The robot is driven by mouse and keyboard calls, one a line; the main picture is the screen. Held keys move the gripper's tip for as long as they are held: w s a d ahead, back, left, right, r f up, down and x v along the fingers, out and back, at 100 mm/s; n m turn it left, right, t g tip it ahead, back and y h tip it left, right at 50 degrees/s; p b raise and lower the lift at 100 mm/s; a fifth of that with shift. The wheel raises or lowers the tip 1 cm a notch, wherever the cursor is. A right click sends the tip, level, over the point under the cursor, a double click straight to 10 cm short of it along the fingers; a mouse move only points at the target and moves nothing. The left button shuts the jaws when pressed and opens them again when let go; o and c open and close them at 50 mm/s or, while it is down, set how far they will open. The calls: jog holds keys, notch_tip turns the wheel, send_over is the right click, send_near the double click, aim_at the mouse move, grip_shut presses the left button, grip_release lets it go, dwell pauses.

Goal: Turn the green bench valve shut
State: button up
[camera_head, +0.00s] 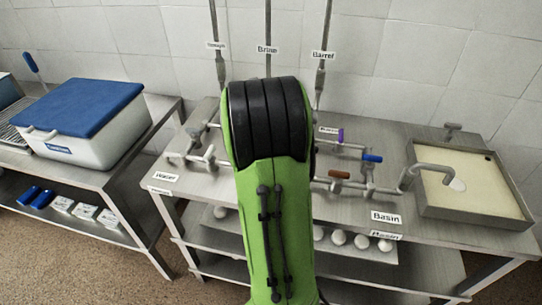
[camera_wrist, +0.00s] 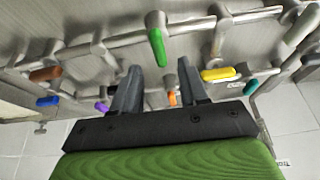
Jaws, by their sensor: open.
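The green valve handle (camera_wrist: 157,47) shows in the wrist view as a short bright-green lever hanging from a grey pipe fitting. My gripper (camera_wrist: 160,84) is open, with its two dark fingers apart. In the wrist picture the green handle lies between and just above the fingertips; I see no contact, and the depth gap is hard to judge. In the head view my own arm hides the green handle and the gripper.
Nearby handles are yellow (camera_wrist: 219,74), orange (camera_wrist: 172,98), brown (camera_wrist: 45,74), blue (camera_wrist: 47,101), purple (camera_wrist: 101,107) and a smaller greenish one (camera_wrist: 251,87). Pipes run close around the gripper. A basin (camera_head: 480,225) stands right, a blue-lidded cooler (camera_head: 85,108) left.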

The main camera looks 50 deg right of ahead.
jog(key=p+v, duration=0.1)
jog(key=v, duration=0.9)
jog(key=shift+s+a+r+p, duration=0.15)
jog(key=shift+a+r+p, duration=0.05)
jog(key=shift+r+p, duration=0.2)
